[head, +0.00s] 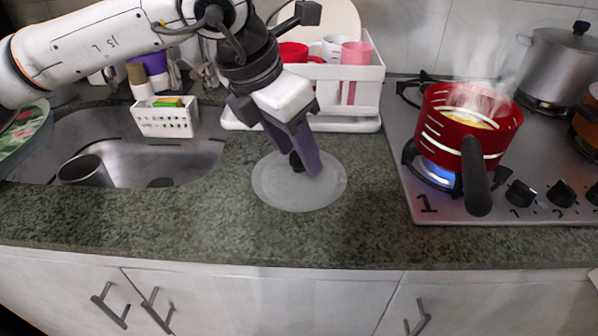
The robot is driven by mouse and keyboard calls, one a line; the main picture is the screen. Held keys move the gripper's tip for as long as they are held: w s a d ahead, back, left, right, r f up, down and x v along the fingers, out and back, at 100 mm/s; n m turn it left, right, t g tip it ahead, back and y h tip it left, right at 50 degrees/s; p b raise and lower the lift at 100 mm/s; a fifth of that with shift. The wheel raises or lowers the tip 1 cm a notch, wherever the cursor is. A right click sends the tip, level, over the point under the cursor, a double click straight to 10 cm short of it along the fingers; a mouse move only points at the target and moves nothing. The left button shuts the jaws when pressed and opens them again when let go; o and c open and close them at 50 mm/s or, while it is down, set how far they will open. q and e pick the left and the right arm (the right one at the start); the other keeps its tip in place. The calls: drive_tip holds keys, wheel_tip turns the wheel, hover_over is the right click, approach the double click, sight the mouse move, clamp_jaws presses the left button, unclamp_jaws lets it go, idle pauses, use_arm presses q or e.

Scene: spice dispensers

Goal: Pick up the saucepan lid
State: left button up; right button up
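The saucepan lid (270,187) is a round, translucent disc with a small dark knob (296,161) at its middle. It appears to lie flat on the green stone counter, left of the stove. My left gripper (305,165) points down over the lid, its purple-grey fingers at the knob. The fingers partly hide the knob, and I cannot tell whether they are closed on it. A red saucepan (450,136) with white stripes and a dark handle sits steaming, uncovered, over a lit blue burner. My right gripper is not in view.
A white dish rack (365,88) with cups stands behind the lid. The sink (130,165), holding a metal cup (84,170), is at left. A steel pot (556,68) stands at the stove's back right. The counter (350,235) in front of the lid is clear.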

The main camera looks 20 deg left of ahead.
use_arm(q)
clamp_jaws()
